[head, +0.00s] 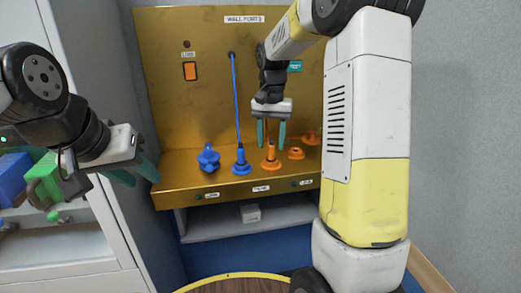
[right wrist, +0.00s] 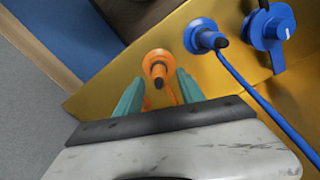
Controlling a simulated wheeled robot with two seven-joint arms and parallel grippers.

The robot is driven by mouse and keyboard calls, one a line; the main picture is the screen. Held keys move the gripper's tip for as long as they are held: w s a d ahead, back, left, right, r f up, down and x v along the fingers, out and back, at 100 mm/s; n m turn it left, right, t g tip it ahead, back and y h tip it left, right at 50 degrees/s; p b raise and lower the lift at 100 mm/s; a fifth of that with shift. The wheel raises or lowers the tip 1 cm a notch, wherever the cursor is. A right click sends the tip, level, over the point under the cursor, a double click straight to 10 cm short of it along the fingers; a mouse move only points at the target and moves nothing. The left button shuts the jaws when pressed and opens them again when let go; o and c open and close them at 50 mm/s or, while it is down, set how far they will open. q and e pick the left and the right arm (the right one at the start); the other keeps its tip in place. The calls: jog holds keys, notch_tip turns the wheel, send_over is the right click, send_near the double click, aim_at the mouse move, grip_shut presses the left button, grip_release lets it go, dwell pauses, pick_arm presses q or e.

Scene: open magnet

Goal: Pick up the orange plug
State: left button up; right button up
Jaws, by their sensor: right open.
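The orange plug (head: 270,158) stands upright on the ledge of the gold wall panel, with a dark tip at its top. In the right wrist view the orange plug (right wrist: 157,66) lies just beyond the fingertips, roughly between them. My right gripper (head: 271,143) is open and empty, pointing down over the plug; its teal fingers (right wrist: 160,88) show on both sides in the wrist view. Whether they touch the plug I cannot tell. My left gripper (head: 146,177) is at the far left, apart from the panel's plugs, its teal fingers spread.
A blue plug (head: 241,162) with a blue cord stands left of the orange plug, and a blue knob-like piece (head: 208,158) is further left. An orange socket (head: 296,153) sits to the right. Green and blue blocks are at far left.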

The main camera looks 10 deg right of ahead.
aim_at(272, 144)
notch_tip(272, 144, down, 3)
jog(key=shift+f, duration=0.15)
jog(key=shift+c, duration=0.5)
grip_shut()
